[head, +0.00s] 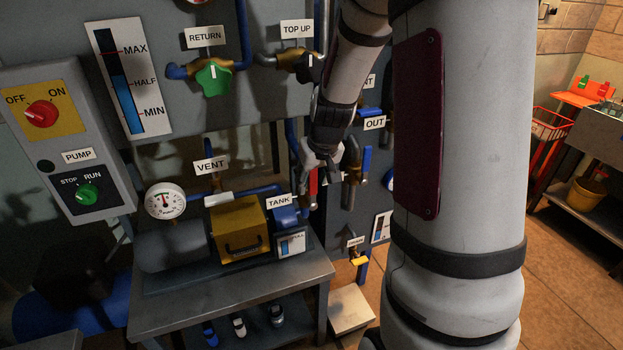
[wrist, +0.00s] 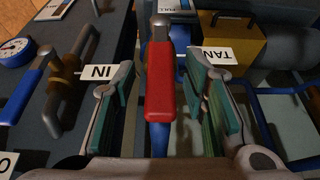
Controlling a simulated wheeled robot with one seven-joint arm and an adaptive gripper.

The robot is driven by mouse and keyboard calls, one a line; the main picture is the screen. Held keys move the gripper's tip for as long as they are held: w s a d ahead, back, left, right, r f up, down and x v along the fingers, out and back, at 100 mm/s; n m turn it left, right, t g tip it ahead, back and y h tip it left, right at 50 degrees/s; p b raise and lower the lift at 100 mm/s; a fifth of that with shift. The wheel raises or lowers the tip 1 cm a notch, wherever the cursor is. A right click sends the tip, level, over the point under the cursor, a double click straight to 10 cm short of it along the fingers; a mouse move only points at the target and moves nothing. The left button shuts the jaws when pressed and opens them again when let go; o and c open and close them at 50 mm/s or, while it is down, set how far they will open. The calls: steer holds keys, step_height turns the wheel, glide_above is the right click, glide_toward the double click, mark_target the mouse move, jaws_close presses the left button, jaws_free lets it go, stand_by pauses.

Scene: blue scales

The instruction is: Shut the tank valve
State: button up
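A red-handled valve lever (head: 313,184) stands just right of the TANK label (head: 279,201) in the head view. My gripper (head: 322,168) is at this lever, with the arm reaching down from above. In the wrist view the red lever (wrist: 160,82) lies lengthwise between the two green-padded fingers of my gripper (wrist: 163,95). The fingers are apart, with a gap on each side of the lever. The TANK label (wrist: 218,55) is partly hidden by the right finger. The valve body is mostly hidden.
An IN label (wrist: 101,72) and another valve with a blue handle (wrist: 22,95) are left in the wrist view. The yellow box (head: 240,228) and pressure gauge (head: 165,201) stand on the metal bench (head: 215,290). An OUT label (head: 375,123) is right of my gripper.

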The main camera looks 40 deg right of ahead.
jaws_close()
